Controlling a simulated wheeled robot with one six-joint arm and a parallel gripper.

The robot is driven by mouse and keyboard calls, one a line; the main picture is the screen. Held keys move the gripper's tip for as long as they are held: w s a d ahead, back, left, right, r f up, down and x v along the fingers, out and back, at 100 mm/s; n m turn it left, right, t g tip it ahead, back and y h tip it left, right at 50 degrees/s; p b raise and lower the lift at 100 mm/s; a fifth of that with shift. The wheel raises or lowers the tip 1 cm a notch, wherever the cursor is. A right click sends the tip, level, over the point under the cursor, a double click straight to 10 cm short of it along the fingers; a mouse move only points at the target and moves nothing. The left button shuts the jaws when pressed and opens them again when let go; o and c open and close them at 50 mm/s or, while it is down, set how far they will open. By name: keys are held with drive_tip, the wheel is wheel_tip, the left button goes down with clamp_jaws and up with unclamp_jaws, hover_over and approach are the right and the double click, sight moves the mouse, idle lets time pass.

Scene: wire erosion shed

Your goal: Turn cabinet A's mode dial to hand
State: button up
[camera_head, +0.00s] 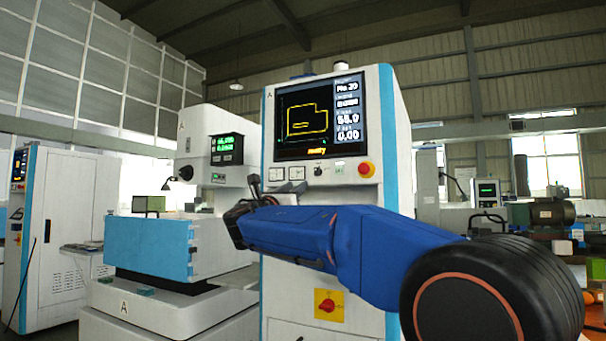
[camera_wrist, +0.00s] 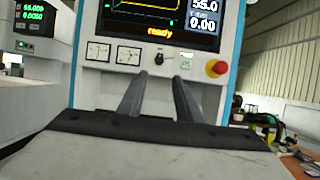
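Cabinet A (camera_head: 268,240) is a white cabinet with light blue edges, marked A at its top left corner. Its mode dial (camera_head: 318,171) looks like a small black knob below the screen, right of two square gauges; it also shows in the wrist view (camera_wrist: 159,58). Its exact pointer setting is too small to read. My gripper (camera_wrist: 160,76) is open and empty, with its two dark fingers apart. In the wrist view the dial appears just above the gap between the fingertips, not touched. In the head view my gripper (camera_head: 254,188) is left of and below the dial.
A red emergency button (camera_head: 366,169) on a yellow ring sits right of the dial. The screen (camera_head: 307,119) above reads "ready". A red switch on a yellow plate (camera_head: 328,305) is lower down. A white and blue machine (camera_head: 150,245) stands to the left.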

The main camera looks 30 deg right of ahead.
sight(316, 170)
drive_tip(key=x, duration=1.7)
drive_tip(key=shift+w+r, duration=0.1)
drive_tip(key=shift+r, duration=0.1)
drive_tip(key=shift+c, duration=0.6)
clamp_jaws()
